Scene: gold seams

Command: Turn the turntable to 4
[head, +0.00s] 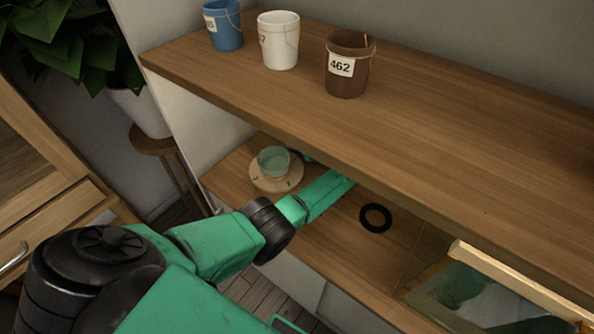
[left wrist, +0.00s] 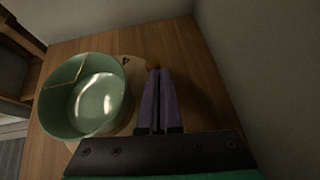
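The turntable (head: 262,185) is a round pale wooden disc on the lower shelf, with small dark marks on its rim too small to read. A green bowl (head: 274,162) stands on it. In the left wrist view the bowl (left wrist: 84,98) shows gold seams, and part of the turntable (left wrist: 128,72) shows beside it with one dark mark. My left gripper (left wrist: 159,72) has its purple fingers close together, shut, beside the bowl at the disc's edge. A small brown knob (left wrist: 153,63) shows at the fingertips; I cannot tell whether they touch it. My right gripper is not in view.
My left arm reaches under the upper shelf (head: 440,130). On that shelf stand a blue bucket (head: 223,28), a white bucket (head: 278,45) and a brown bucket (head: 349,75) labelled 462. A black ring (head: 375,217) lies on the lower shelf. A wall (left wrist: 275,60) is close in the wrist view.

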